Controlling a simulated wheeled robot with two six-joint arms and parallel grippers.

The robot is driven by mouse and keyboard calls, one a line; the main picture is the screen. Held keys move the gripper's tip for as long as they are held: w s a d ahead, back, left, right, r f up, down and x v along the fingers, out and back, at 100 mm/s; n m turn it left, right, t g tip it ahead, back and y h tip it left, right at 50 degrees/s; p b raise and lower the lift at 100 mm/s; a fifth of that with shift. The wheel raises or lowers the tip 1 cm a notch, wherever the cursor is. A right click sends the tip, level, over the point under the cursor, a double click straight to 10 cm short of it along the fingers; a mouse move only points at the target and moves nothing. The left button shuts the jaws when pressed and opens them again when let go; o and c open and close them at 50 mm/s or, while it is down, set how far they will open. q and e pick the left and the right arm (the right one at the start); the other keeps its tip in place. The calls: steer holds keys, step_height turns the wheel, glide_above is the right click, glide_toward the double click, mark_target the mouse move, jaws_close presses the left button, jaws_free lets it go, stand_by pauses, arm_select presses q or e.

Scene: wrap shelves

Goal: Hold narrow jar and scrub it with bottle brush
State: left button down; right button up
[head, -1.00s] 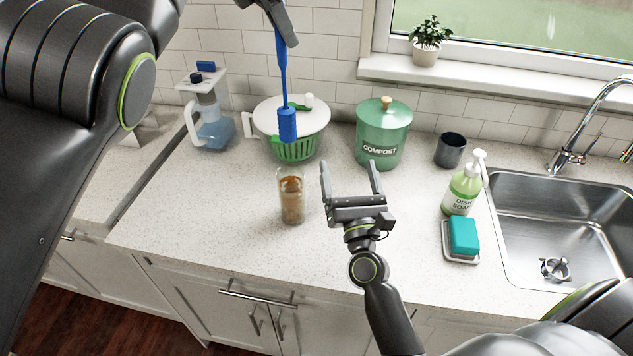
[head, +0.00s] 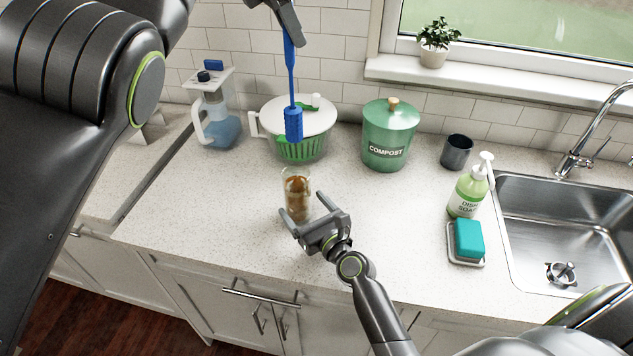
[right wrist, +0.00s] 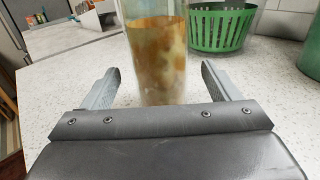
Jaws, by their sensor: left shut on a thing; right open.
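The narrow jar (head: 297,190) is clear glass with brown grime inside and stands upright on the counter. In the right wrist view the jar (right wrist: 160,60) stands ahead, in line with the gap between the fingers. My right gripper (head: 314,217) is open and low at the jar's near side; its fingers (right wrist: 155,85) point at the jar, one to each side. Whether they reach past its front cannot be told. The blue bottle brush (head: 292,85) hangs bristles down above and behind the jar. My left gripper (head: 275,5) is shut on its handle, partly cut off by the top edge.
A white-lidded green salad spinner (head: 298,150) and a green compost bin (head: 388,140) stand behind the jar. A water pitcher (head: 215,120) is at left. Dish soap (head: 467,193), a teal sponge (head: 468,238) and the sink (head: 560,225) are at right. The front counter is clear.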

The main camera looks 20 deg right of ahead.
steer(key=shift+w+a, duration=0.15)
steer(key=shift+w, duration=0.75)
steer(key=shift+w+a, duration=0.2)
steer(key=shift+w, duration=0.75)
steer(key=shift+w+a, duration=0.15)
steer(key=shift+w, duration=0.75)
steer(key=c, duration=1.2)
